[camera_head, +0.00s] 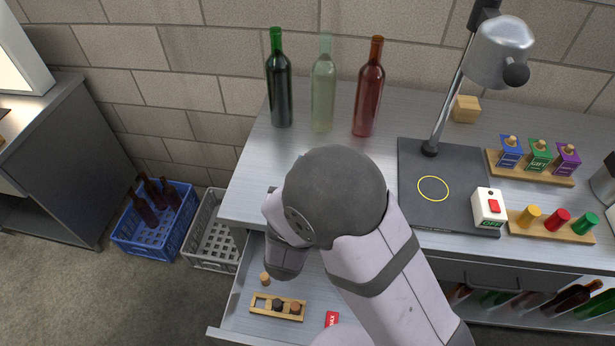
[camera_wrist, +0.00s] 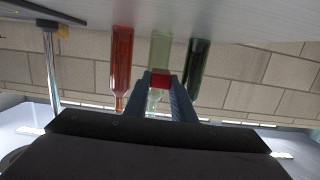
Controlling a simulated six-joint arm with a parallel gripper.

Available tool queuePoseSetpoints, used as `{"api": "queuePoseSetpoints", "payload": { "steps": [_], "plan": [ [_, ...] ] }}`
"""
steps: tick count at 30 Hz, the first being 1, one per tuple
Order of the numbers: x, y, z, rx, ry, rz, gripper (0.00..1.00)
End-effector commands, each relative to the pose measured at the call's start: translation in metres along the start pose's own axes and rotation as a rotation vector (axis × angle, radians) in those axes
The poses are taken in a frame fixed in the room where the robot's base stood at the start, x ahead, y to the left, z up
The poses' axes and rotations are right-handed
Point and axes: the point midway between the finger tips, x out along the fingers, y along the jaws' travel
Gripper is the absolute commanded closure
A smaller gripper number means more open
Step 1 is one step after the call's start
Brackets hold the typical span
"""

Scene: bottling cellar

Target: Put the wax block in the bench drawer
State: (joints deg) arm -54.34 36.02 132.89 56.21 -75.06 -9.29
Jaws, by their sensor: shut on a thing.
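My gripper (camera_wrist: 160,88) is shut on a small red block, the wax block (camera_wrist: 160,80), held between its two fingertips in the wrist view. In the head view my arm hides the fingertips and the block. The bench drawer (camera_head: 228,331) is pulled open at the front left of the bench, below my wrist. A wooden rack (camera_head: 256,309) with dark and brown pieces lies in it. A cork-like piece (camera_head: 265,279) is behind the rack. A red card with white lettering (camera_head: 331,319) lies to the right. My arm covers part of the drawer.
On the bench, a green bottle (camera_head: 280,90), a pale bottle (camera_head: 323,95) and a red bottle (camera_head: 368,98) stand at the back. A lamp (camera_head: 497,55) rises from a dark mat (camera_head: 415,178) at right. Blue (camera_head: 135,242) and white (camera_head: 205,260) crates sit left of the bench.

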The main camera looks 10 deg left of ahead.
Motion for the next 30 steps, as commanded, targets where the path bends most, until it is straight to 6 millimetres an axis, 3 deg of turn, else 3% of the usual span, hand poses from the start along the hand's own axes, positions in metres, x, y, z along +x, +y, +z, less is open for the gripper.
{"api": "queuePoseSetpoints", "payload": {
  "steps": [5,20,25,30],
  "plan": [
    [-0.002,0.0,-0.016,0.002,0.002,0.0,1.0],
    [-0.003,0.0,-0.03,0.003,0.003,0.007,1.0],
    [-0.007,-0.02,-0.056,-0.006,0.005,-0.078,1.0],
    [-0.031,-0.064,-0.081,-0.045,0.004,-0.304,1.0]
  ]
}}
